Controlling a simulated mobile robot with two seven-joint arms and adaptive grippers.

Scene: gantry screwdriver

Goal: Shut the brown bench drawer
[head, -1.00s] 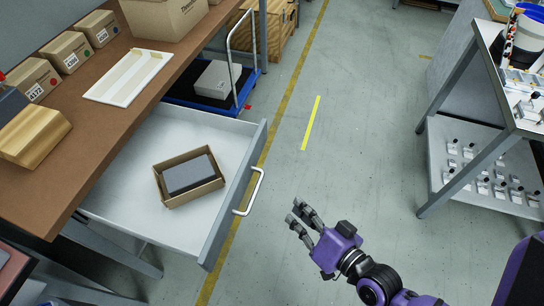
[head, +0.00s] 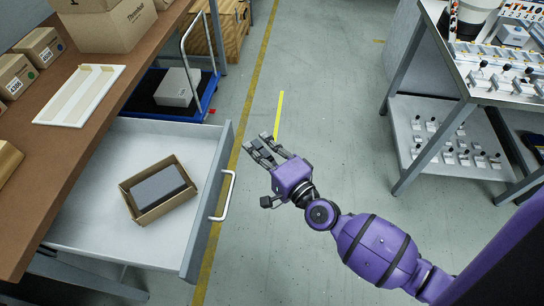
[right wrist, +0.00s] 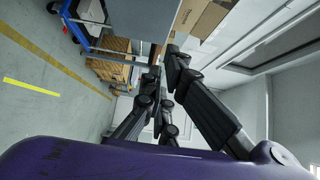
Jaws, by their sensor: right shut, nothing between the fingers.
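The bench drawer (head: 95,208) is pulled well out from under the brown bench (head: 68,125). Its inside is white and its front panel (head: 208,205) is grey, with a pale bar handle (head: 229,196). An open cardboard box (head: 172,206) with a grey block (head: 158,185) lies in the drawer. My right gripper (head: 257,143) is shut and empty, in front of the drawer, up and to the right of the handle in the head view. It appears apart from the handle. In the right wrist view its dark fingers (right wrist: 163,66) show close up. My left gripper is not in view.
A blue cart (head: 205,98) carrying a grey box stands beyond the drawer, near a wooden crate (head: 232,35). A metal workbench with a lower shelf (head: 412,165) stands at the right. The floor between is clear.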

